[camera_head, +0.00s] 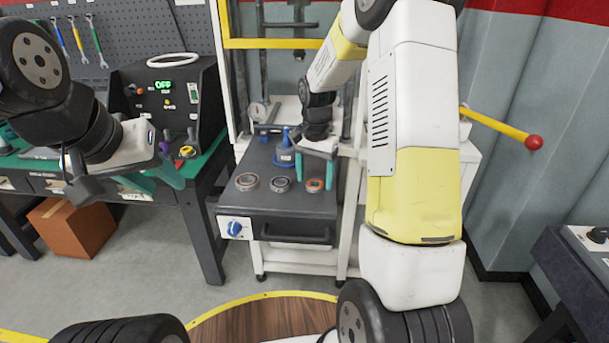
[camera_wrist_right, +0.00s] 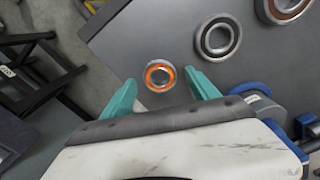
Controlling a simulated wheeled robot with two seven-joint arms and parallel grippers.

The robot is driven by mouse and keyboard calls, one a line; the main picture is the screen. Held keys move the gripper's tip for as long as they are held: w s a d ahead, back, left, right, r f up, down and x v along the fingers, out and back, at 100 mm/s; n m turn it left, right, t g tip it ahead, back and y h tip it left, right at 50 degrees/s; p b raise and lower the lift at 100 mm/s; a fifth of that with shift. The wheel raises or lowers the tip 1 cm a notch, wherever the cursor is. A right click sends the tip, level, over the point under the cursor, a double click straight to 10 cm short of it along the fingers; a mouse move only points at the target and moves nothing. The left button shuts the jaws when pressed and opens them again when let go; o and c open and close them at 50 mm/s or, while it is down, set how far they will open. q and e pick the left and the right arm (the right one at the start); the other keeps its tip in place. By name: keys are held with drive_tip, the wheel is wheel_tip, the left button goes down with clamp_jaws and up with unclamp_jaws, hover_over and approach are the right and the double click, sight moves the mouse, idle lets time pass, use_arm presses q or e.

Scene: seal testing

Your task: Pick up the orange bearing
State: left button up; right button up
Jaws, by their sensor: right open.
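The orange bearing (camera_head: 315,185) lies flat on the dark top of the cart (camera_head: 262,207), the rightmost of three bearings in a row. In the right wrist view the orange bearing (camera_wrist_right: 159,75) shows its bright orange ring between the fingertips. My right gripper (camera_head: 313,172) is open above it, with teal fingers on either side; the wrist view also shows the open fingers (camera_wrist_right: 160,92). Whether the fingertips are down at the bearing's height is unclear. My left gripper (camera_head: 160,180) is at the far left, its teal fingers apart, near the green bench.
A grey bearing (camera_head: 280,184) and a reddish-brown bearing (camera_head: 247,182) lie to the left on the cart top. A blue tool (camera_head: 285,152) stands behind them. A black control box (camera_head: 165,105) sits on the green bench. A yellow lever with a red knob (camera_head: 534,142) juts out at right.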

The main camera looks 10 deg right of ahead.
drive_tip(key=shift+f, duration=0.4)
clamp_jaws()
drive_tip(key=shift+r, duration=0.1)
